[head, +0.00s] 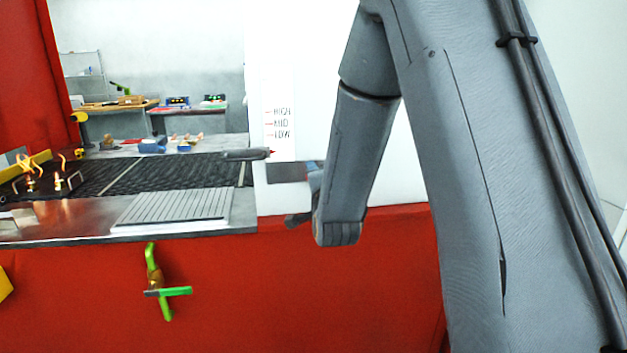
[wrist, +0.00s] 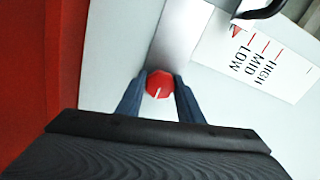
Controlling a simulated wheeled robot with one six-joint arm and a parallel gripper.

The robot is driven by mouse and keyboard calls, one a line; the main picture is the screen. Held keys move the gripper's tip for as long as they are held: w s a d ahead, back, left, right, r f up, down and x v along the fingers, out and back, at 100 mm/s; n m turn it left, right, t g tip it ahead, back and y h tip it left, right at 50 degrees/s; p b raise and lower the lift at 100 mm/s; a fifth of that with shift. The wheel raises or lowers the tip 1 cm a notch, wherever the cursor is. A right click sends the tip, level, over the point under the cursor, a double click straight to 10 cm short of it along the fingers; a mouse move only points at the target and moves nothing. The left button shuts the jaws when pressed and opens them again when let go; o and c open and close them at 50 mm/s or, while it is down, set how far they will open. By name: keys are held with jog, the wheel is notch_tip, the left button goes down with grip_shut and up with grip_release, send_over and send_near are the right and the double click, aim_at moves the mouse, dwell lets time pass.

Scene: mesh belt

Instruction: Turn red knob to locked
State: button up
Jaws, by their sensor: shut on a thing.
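The red knob (wrist: 160,86) shows in the wrist view as a round red cap with a short pale line on its face. My gripper (wrist: 158,92) has one blue-grey finger on each side of the knob and is shut on it. The knob sits on a grey plate (wrist: 182,32) on a white panel. No locked mark can be read around it. In the head view my arm hides the knob, and only a bit of the grey plate (head: 285,172) shows beside my wrist.
A dark lever handle (head: 245,155) sticks out left of the plate, with a red pointer near LOW on the HIGH/MID/LOW label (head: 281,123). A mesh belt (head: 130,175) and slatted grate (head: 175,205) lie left. A green-handled valve (head: 168,292) hangs on the red front below.

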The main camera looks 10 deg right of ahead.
dwell(0.4)
jog(key=o, duration=1.1)
jog(key=shift+c, duration=0.2)
jog(key=s+b, duration=0.1)
jog(key=s, duration=0.6)
jog(key=shift+s+a+b, duration=0.3)
jog(key=shift+s+b, duration=0.1)
